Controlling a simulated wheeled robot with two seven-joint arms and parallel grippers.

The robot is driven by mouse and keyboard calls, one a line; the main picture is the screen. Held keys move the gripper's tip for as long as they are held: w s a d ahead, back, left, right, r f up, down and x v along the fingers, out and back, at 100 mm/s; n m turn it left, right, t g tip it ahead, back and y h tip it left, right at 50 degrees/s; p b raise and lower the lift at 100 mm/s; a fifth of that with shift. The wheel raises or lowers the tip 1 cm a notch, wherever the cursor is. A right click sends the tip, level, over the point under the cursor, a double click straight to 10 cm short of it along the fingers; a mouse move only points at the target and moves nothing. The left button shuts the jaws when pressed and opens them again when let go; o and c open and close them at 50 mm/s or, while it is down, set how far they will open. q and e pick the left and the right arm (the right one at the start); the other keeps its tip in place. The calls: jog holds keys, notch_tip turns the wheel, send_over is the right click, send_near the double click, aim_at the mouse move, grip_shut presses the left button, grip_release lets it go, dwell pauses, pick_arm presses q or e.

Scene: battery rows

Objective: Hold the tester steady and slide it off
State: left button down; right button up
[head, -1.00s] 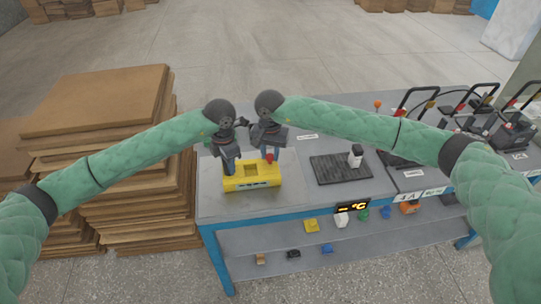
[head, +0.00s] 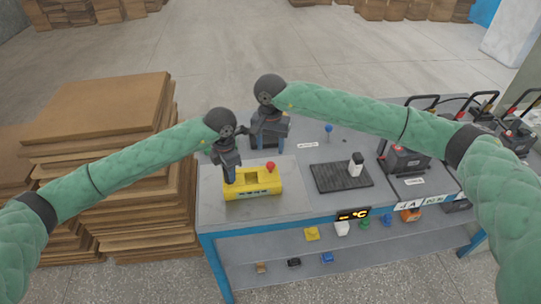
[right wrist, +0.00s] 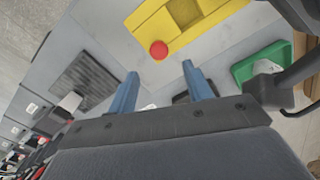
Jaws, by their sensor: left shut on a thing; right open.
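The yellow tester (head: 252,190) with a red button (head: 270,167) sits on the left part of the grey table. My left gripper (head: 230,181) is shut on the tester's left end, and its fingers hide that part. My right gripper (head: 267,148) is open and empty, raised behind the tester's far side. In the right wrist view its blue fingers (right wrist: 160,69) stand apart with nothing between them. The tester (right wrist: 180,25) and red button (right wrist: 159,50) lie beyond the fingertips there.
A dark ribbed mat (head: 330,183) with a white, black-topped item (head: 355,164) lies right of the tester. Battery units with cables (head: 405,160) stand further right. Stacked brown boards (head: 95,120) flank the table's left. A green tray (right wrist: 240,72) shows in the right wrist view.

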jog(key=shift+r, duration=2.35)
pick_arm(q)
jog(key=c, duration=1)
grip_release()
jog(key=shift+o, duration=0.2)
notch_tip(320, 180, up, 12)
jog(key=shift+f, duration=0.1)
